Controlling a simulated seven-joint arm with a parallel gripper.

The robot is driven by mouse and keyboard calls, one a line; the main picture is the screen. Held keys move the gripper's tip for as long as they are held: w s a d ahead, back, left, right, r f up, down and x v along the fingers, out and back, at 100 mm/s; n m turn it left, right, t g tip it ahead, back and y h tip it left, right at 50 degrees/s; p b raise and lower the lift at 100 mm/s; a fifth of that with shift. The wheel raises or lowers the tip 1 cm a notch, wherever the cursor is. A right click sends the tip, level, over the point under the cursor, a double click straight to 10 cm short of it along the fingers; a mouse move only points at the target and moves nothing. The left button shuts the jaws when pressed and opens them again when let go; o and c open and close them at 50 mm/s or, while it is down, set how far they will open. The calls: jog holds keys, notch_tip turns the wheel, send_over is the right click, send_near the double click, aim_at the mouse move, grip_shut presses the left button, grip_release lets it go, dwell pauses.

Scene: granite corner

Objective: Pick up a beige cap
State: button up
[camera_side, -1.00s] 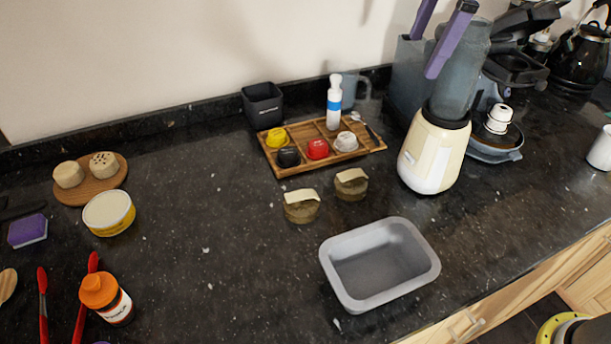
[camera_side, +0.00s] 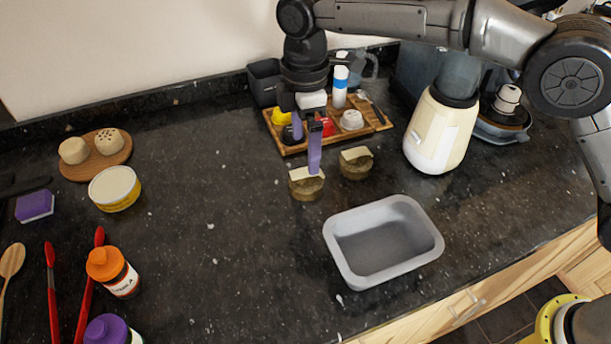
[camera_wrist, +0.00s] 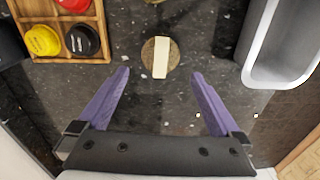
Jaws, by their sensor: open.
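A pale beige-white cap (camera_side: 351,120) sits in the right front part of the wooden tray (camera_side: 291,149) in the side view. It is outside the wrist view. My gripper (camera_side: 306,156) is open and empty, its purple fingers pointing down by the tray's front edge and the left round brown pot (camera_side: 306,188). That pot has a cream strip on top. In the wrist view a round brown piece with a cream strip (camera_wrist: 161,57) lies beyond and between the open fingertips (camera_wrist: 160,75).
The tray also holds yellow (camera_wrist: 43,40), black (camera_wrist: 82,40) and red caps. A second brown pot (camera_side: 356,164) stands right of the first. A grey bin (camera_side: 384,278) lies in front, a cream blender (camera_side: 440,132) right of the tray. Counter left of the pots is clear.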

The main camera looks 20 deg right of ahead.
aim_at(305, 171)
jog(key=shift+f, duration=3.75)
jog(key=c, duration=1.1)
jog(key=shift+o, duration=0.2)
